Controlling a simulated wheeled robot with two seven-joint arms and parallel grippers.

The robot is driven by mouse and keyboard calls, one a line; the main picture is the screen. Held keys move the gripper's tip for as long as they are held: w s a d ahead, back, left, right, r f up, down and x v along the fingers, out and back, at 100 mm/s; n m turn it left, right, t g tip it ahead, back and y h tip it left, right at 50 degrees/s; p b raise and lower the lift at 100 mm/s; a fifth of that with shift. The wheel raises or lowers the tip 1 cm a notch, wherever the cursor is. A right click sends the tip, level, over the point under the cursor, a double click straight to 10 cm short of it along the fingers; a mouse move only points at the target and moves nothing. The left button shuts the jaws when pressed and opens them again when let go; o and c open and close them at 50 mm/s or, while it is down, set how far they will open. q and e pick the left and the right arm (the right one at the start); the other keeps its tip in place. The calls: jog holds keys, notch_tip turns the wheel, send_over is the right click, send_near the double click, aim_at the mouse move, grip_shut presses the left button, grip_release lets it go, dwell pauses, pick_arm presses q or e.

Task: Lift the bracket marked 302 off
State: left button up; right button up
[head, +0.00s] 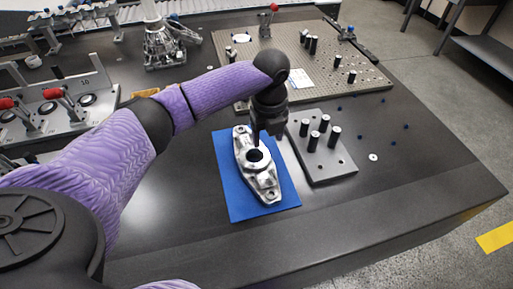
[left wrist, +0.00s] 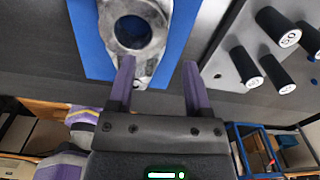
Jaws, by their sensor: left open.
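A silver metal bracket (head: 264,184) with a large round bore lies on a blue mat (head: 234,205) in the head view. I cannot read a number on it. In the left wrist view the bracket (left wrist: 110,35) shows at the top, partly cut off, on the blue mat (left wrist: 180,45). My left gripper (head: 255,141) points down over the bracket's far part in the head view. In the left wrist view my left gripper (left wrist: 158,66) is open, with one finger in front of the bracket's end and nothing held. Contact cannot be told. My right gripper is not seen.
A grey plate with several black pegs (head: 318,145) stands just right of the mat. A perforated plate (head: 310,65) lies behind it. Red-handled clamps (head: 50,95) stand at left, and a metal fixture (head: 165,45) at the back. The table front is clear.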

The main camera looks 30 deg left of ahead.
aim_at(266, 152)
pick_arm(q)
jog(key=f+b, duration=0.2)
jog(key=f, duration=0.1)
jog(key=f+b, duration=0.2)
jog(key=f, duration=0.2)
jog(key=shift+a+f, duration=0.2)
jog(key=shift+f, duration=0.1)
jog(key=shift+r, duration=0.2)
jog(key=shift+c, duration=0.3)
grip_shut()
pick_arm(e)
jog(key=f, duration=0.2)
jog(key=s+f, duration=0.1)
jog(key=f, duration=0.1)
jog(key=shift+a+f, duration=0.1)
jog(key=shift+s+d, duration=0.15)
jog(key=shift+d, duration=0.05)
